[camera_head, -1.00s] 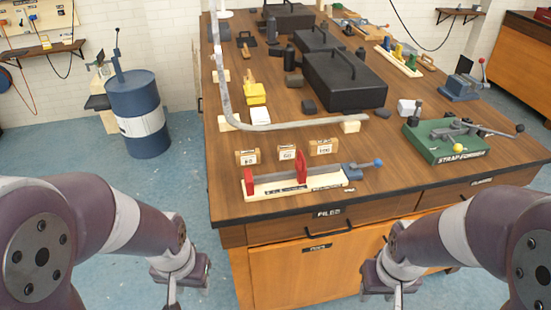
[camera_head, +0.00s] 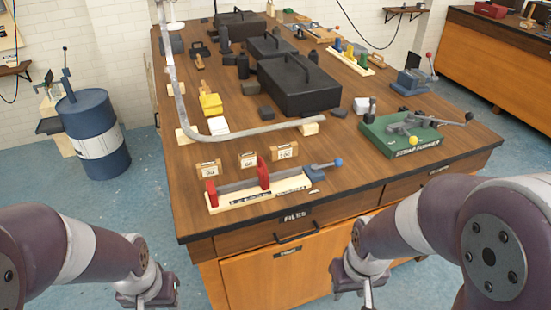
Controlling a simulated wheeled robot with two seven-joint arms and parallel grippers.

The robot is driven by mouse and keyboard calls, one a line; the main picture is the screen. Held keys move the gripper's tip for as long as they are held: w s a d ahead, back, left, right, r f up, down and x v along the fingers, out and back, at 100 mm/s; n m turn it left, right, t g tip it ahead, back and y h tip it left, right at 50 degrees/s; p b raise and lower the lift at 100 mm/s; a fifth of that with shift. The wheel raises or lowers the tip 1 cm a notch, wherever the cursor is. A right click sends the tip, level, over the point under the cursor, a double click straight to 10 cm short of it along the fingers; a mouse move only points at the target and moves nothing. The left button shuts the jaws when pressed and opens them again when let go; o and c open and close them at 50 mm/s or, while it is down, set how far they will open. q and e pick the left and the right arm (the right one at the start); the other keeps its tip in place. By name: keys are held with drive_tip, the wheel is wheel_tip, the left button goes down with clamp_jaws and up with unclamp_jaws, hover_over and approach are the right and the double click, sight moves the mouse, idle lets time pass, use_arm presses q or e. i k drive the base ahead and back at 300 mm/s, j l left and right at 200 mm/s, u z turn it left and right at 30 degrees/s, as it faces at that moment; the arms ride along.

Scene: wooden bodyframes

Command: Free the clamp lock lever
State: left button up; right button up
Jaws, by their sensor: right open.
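Which part is the clamp lock lever I cannot tell for certain. A pale wooden fixture (camera_head: 262,195) with red uprights lies near the bench's front edge, with a blue-ball lever (camera_head: 338,163) at its right end. A green strap-former board (camera_head: 400,140) with metal arms and a dark-knobbed lever (camera_head: 468,117) is to its right. A blue-grey clamp (camera_head: 411,80) with a red-ball lever (camera_head: 430,57) stands farther back right. My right gripper (camera_head: 366,296) is open and empty in front of the bench. My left gripper (camera_head: 143,299) is low at left, its fingers mostly cut off. Both are apart from these.
The wooden bench (camera_head: 225,222) has a dark front edge above drawers. A bent metal strip (camera_head: 265,131), black cases (camera_head: 300,88) and small labelled blocks (camera_head: 248,159) occupy its top. A blue barrel (camera_head: 88,115) stands on the floor at left. Floor between barrel and bench is free.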

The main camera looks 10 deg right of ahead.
sight(337, 162)
drive_tip(key=i+l+u, duration=0.4)
drive_tip(key=l, duration=0.15)
drive_tip(key=i+l+u, duration=0.15)
drive_tip(key=l, duration=0.2)
drive_tip(key=i+l+u, duration=0.2)
drive_tip(key=l, duration=0.15)
drive_tip(key=i+l+u, duration=0.2)
drive_tip(key=l, duration=0.15)
drive_tip(key=k, duration=0.05)
